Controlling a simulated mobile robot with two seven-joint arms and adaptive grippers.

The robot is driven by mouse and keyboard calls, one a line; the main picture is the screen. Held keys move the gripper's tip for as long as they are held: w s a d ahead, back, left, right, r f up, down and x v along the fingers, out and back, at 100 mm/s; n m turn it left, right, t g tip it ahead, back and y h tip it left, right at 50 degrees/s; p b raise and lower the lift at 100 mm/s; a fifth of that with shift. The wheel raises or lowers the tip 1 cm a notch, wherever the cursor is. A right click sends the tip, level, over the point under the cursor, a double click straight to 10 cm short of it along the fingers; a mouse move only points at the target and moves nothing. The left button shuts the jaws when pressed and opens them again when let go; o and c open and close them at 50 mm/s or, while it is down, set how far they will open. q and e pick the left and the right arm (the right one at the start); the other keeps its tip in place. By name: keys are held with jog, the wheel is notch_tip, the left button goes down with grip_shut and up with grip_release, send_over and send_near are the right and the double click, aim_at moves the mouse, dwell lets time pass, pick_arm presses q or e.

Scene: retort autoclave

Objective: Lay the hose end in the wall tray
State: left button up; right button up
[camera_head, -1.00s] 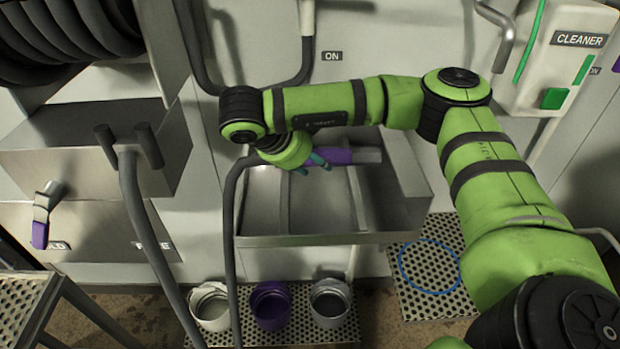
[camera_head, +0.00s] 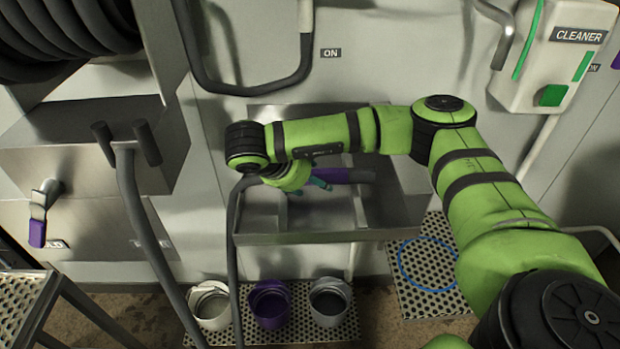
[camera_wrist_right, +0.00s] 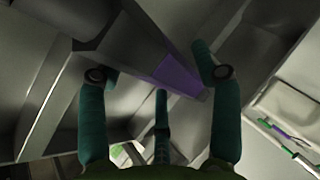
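The hose end, with its purple sleeve (camera_head: 343,175) and grey tip, is at the metal wall tray (camera_head: 300,238), inside its outline in the head view. Whether it rests on the tray floor I cannot tell. The dark hose (camera_head: 232,225) hangs over the tray's left side. My right gripper (camera_head: 317,182) is low at the tray, at the left end of the purple sleeve. In the right wrist view its teal fingers (camera_wrist_right: 158,90) are spread wide, and the purple sleeve (camera_wrist_right: 180,76) shows between them, with no clear grip. My left gripper is out of view.
Three buckets, the purple one (camera_head: 270,304) in the middle, stand below the tray. A hose reel (camera_head: 70,30) and another hanging hose (camera_head: 150,230) are at left. A cleaner dispenser (camera_head: 555,55) hangs at right. A blue ring (camera_head: 428,265) lies on the perforated floor plate.

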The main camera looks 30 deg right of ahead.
jog(key=shift+r, duration=0.25)
jog(key=shift+a+r, duration=0.25)
jog(key=shift+a, duration=0.05)
jog(key=v, duration=1.1)
jog(key=shift+s, duration=0.1)
dwell(0.8)
